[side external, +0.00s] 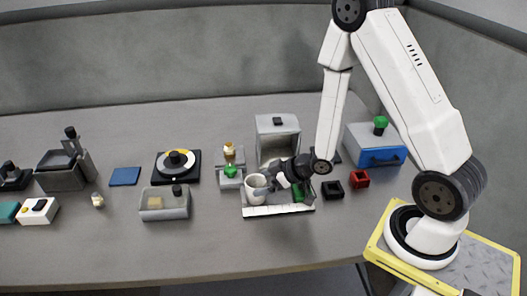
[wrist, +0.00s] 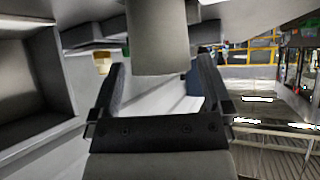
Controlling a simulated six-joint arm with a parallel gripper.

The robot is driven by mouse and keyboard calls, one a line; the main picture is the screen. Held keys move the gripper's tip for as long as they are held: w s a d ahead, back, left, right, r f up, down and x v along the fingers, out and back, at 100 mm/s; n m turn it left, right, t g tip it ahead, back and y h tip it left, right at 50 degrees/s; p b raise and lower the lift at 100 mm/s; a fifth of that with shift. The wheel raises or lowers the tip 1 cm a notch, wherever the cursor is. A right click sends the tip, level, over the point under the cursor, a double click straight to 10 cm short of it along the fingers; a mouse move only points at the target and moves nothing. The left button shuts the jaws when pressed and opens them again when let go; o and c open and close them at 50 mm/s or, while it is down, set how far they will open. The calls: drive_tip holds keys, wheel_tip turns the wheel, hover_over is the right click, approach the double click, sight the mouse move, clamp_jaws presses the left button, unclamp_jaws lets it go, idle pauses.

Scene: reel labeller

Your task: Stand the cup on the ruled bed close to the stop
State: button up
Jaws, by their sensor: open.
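The pale cup (side external: 256,184) stands upright, as far as I can tell, at the left end of the grey ruled bed (side external: 280,211), which has a white front edge. My gripper (side external: 263,188) reaches in from the right at cup height, its jaws around or just beside the cup. In the wrist view the cup (wrist: 160,40) is a large grey cylinder between and beyond the two open fingers (wrist: 163,75). Contact with the fingers cannot be told.
A grey open-fronted housing (side external: 278,126) stands behind the bed. A small fixture with a green knob (side external: 231,171) is close left, and a clear bin (side external: 165,206) further left. Black (side external: 332,190) and red (side external: 360,179) blocks and a blue drawer box (side external: 375,148) are right. The front table is clear.

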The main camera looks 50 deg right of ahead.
drive_tip(key=shift+v, duration=2.15)
drive_tip(key=s+a+r+m+g+h, duration=0.3)
drive_tip(key=s+r+m+g+h, duration=0.1)
drive_tip(key=s+r+g, duration=0.2)
drive_tip(key=shift+s+r+g, duration=0.4)
drive_tip(key=shift+r+g, duration=0.2)
drive_tip(key=shift+r, duration=0.25)
